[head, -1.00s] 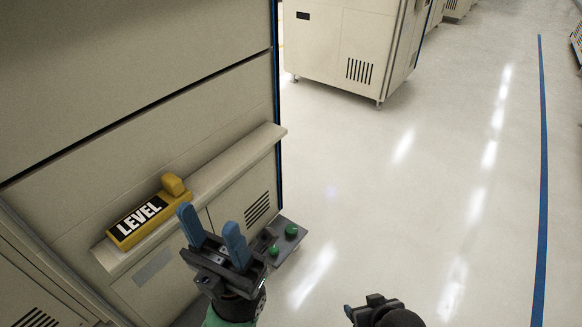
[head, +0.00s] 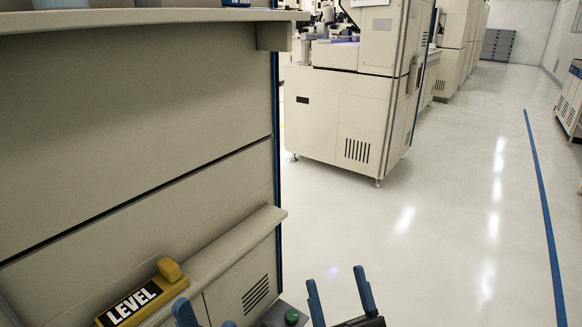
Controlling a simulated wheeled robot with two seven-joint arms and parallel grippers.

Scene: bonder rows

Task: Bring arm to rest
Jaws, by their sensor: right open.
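My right gripper (head: 339,284) is at the bottom centre of the head view. Its two blue fingers point up and stand apart, with nothing between them. My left gripper (head: 206,315) is at the bottom edge, left of the right one. Only the tips of its blue fingers show, apart, and I see nothing held between them. The rest of both arms is mostly cut off by the lower edge.
A yellow block with a black LEVEL label (head: 140,302) lies on a narrow beige ledge (head: 240,240) of the machine at left. A green button (head: 291,317) is below the ledge. Another machine (head: 340,115) stands beyond. The floor (head: 430,250) at right is clear, with a blue line (head: 545,215).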

